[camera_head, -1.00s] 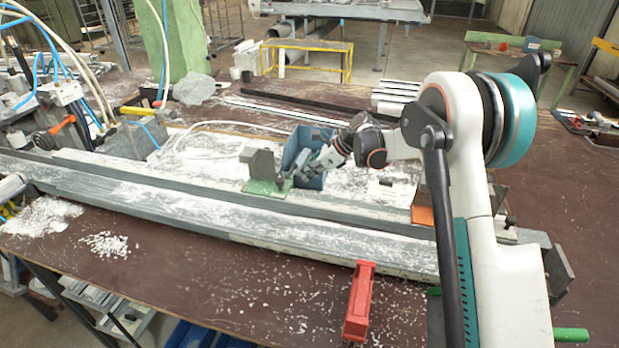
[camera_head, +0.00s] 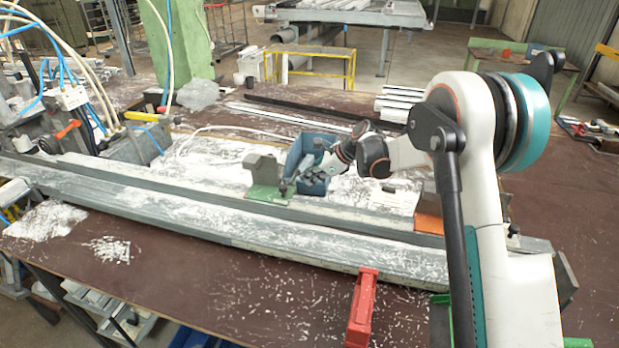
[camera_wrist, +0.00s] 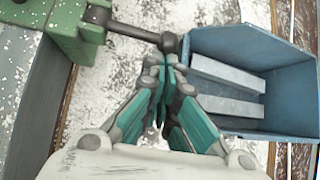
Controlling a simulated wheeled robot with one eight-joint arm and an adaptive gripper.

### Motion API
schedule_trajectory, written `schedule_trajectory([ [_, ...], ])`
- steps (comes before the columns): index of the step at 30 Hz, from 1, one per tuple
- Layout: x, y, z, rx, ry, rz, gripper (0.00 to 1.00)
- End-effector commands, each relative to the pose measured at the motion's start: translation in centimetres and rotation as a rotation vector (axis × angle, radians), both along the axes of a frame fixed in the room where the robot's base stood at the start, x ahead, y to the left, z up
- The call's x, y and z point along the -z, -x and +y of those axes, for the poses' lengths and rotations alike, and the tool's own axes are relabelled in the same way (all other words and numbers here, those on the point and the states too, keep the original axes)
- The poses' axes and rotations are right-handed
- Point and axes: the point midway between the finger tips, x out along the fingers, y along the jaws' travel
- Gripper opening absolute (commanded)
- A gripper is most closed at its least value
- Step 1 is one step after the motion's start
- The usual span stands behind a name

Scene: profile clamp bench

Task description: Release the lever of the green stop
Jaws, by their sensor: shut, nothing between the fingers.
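The green stop (camera_head: 270,194) is a green base with an upright grey block, set on the rail along the bench. Its green body (camera_wrist: 75,25) fills the upper left of the wrist view. The lever (camera_wrist: 136,33) is a grey rod running right from that body to a dark round knob (camera_wrist: 170,42). My gripper (camera_wrist: 165,68) is shut and empty, its teal-sided fingertips just below the knob. I cannot tell whether they touch it. In the head view my gripper (camera_head: 292,184) is at the stop's right side, and the lever is too small to make out clearly.
A blue bin (camera_wrist: 285,65) with light profile pieces inside stands close to the right of the knob; it also shows in the head view (camera_head: 318,186). An orange stop (camera_head: 428,220) is farther right. A red clamp (camera_head: 361,308) is at the front edge.

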Motion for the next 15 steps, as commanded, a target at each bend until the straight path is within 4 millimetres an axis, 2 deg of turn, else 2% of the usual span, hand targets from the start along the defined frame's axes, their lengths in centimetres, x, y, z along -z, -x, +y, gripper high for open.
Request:
schedule_trajectory([
  [8,-0.6,0.0,0.1,0.000,0.019,-0.060,0.00],
  [15,-1.5,0.1,0.1,-0.001,0.060,-0.184,0.00],
])
